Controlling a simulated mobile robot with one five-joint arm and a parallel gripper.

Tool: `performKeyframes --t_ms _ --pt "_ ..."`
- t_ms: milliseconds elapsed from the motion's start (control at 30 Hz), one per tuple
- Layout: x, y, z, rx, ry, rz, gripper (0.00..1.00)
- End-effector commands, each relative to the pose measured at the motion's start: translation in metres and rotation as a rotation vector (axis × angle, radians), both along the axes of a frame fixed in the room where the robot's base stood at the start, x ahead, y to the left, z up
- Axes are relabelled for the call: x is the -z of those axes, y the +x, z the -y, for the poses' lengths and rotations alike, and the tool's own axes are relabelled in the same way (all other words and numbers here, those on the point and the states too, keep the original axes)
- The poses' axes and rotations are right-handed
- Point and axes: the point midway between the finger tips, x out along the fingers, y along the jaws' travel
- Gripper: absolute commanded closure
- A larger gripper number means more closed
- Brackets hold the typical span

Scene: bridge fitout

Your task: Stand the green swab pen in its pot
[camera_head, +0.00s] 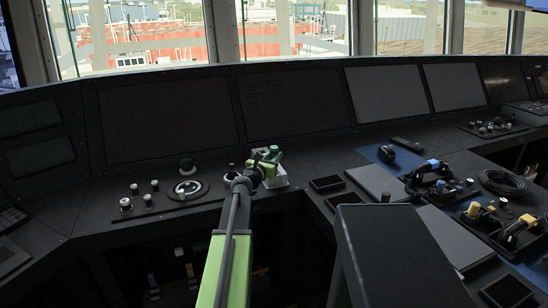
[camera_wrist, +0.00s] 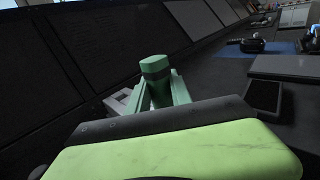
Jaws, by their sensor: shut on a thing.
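The green swab pen (camera_wrist: 156,78) stands roughly upright between the fingers of my gripper (camera_wrist: 161,97) in the wrist view, with a dark band below its cap. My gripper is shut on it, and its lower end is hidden. A white container (camera_head: 281,180), possibly the pot, shows just beside and below the gripper. A pale piece (camera_wrist: 117,103) shows left of the fingers in the wrist view. I cannot tell whether the pen is inside the container.
A round dial (camera_head: 187,190) and several knobs lie left of my gripper. A small black tray (camera_head: 326,184) and a grey flat panel (camera_head: 377,183) are to the right. Black handles and a cable coil (camera_head: 502,183) crowd the far right. Dark screens rise behind.

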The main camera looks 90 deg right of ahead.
Motion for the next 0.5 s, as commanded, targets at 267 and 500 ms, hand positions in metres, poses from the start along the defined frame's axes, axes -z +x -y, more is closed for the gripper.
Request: performKeyframes --t_ms 267,500 --pt "-0.0005 0.0000 0.0000 0.000 0.000 0.000 1.00" --pt "-0.0005 0.0000 0.0000 0.000 0.000 0.000 0.55"
